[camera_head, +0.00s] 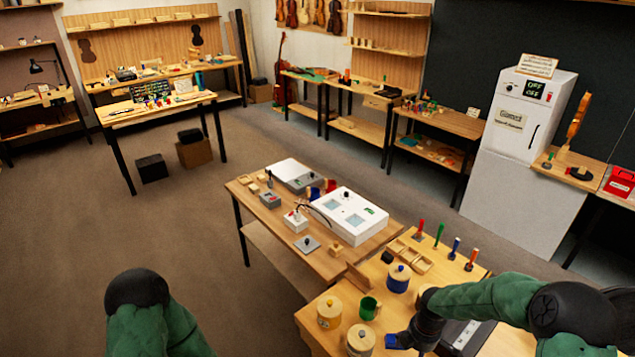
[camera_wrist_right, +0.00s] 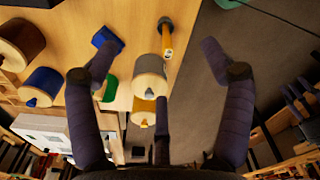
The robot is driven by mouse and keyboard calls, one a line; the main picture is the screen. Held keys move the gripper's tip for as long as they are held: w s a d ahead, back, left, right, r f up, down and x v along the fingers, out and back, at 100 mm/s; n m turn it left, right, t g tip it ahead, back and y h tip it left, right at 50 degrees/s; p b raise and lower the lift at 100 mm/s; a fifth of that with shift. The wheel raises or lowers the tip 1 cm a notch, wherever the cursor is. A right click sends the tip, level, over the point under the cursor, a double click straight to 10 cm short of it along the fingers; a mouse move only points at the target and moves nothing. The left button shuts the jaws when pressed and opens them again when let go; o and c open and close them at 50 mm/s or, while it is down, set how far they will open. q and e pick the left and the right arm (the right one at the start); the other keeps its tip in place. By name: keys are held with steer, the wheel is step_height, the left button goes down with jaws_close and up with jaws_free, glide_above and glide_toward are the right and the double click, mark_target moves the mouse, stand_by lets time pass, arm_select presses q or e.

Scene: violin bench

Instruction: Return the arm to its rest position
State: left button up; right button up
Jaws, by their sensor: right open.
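My right arm (camera_head: 480,300) comes in from the lower right in the head view, with its dark gripper (camera_head: 405,341) low over the front bench. In the right wrist view the two fingers of my right gripper (camera_wrist_right: 158,55) are spread wide, with nothing held between them.
Several upright coloured-handled tools (camera_head: 437,236) stand behind. A white device (camera_head: 346,216) sits on the adjoining bench. The left floor (camera_head: 130,235) is clear.

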arm_select(q)
step_height(320, 180, down, 17)
steer(key=b, duration=1.6)
steer(key=shift+w+f+b, duration=0.2)
steer(key=shift+w+b, duration=0.15)
steer(key=shift+w, duration=0.1)
arm_select(e)
steer(key=s+a+f+m+y, duration=0.1)
steer(key=s+a+f+m, duration=0.4)
steer(key=f, duration=0.5)
steer(key=s+a+f+m+y, duration=0.1)
steer(key=s+a+f+m, duration=0.4)
steer(key=f, duration=0.5)
steer(key=s+a+f+m+y, duration=0.1)
steer(key=s+a+f+m, duration=0.5)
steer(key=f+m, duration=0.2)
step_height(320, 180, down, 2)
steer(key=shift+a+f+y, duration=0.1)
steer(key=shift+a+y, duration=0.2)
steer(key=shift+a, duration=0.1)
